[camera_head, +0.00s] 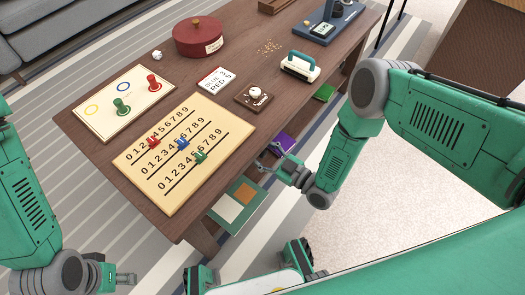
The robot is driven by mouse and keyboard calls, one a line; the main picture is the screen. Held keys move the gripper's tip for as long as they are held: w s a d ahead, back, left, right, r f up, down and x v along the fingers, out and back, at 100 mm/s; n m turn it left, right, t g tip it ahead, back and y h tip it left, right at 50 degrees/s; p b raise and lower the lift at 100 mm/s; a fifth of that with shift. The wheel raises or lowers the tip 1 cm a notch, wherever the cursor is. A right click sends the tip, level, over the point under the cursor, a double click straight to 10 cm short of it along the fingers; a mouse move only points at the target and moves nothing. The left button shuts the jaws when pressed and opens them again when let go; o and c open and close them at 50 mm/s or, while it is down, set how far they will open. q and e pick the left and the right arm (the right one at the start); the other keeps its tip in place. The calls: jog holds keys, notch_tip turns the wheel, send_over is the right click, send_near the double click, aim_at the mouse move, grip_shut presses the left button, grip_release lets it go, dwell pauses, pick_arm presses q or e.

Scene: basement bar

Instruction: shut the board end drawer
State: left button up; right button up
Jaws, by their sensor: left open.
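The brown wooden table (190,220) carries the number board (172,185) at its near left end. My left gripper (133,278) is at the lower left, open and empty, below and apart from the table's near end. My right gripper (270,158) is at the table's right long side, beside the number board end. Its fingers are small and partly lost against the table edge, so their opening is unclear.
A ring board (98,125) with pegs, a red round tin (198,37), a small card sign (215,80) and a teal-handled block (298,67) stand on the tabletop. A teal panel (243,188) and a purple item (283,143) show low at the right side. A grey sofa (60,35) is behind.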

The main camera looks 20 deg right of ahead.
jog(key=shift+r, duration=0.1)
jog(key=v, duration=1.2)
jog(key=shift+w, duration=0.1)
jog(key=s+d+r+m+g+h, duration=0.3)
jog(key=s+d+m+g+h, duration=0.3)
jog(key=s, duration=0.3)
jog(key=s+d+r+m+g+h, duration=0.25)
jog(key=s+m+g+h, duration=0.2)
jog(key=s+g, duration=0.4)
notch_tip(320, 180, up, 16)
jog(key=p, duration=1.7)
jog(key=shift+d+f+n+t, duration=0.15)
jog(key=shift+d+n+t, duration=0.3)
